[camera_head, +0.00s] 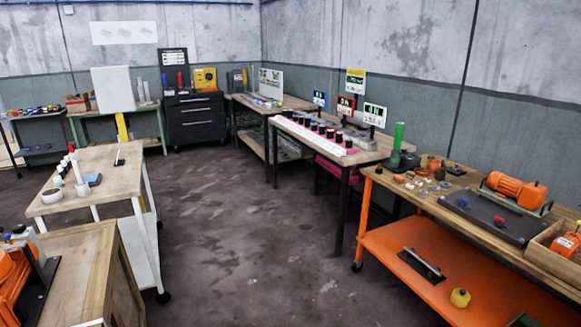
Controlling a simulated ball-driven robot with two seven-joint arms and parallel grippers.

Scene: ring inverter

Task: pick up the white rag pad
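I cannot pick out the white rag pad for certain. A small white, round item (52,196) lies on the left wooden table (118,181), near its front-left corner. It looks like a roll or ring, and I cannot tell if it is the pad. Neither of my grippers shows in the head view.
A wooden bench (82,262) with orange equipment stands at the front left. A workbench with an orange lower shelf (420,262) stands at the right, holding an orange motor (515,190). A black drawer cabinet (195,118) stands at the back. The floor (235,235) between the tables is clear.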

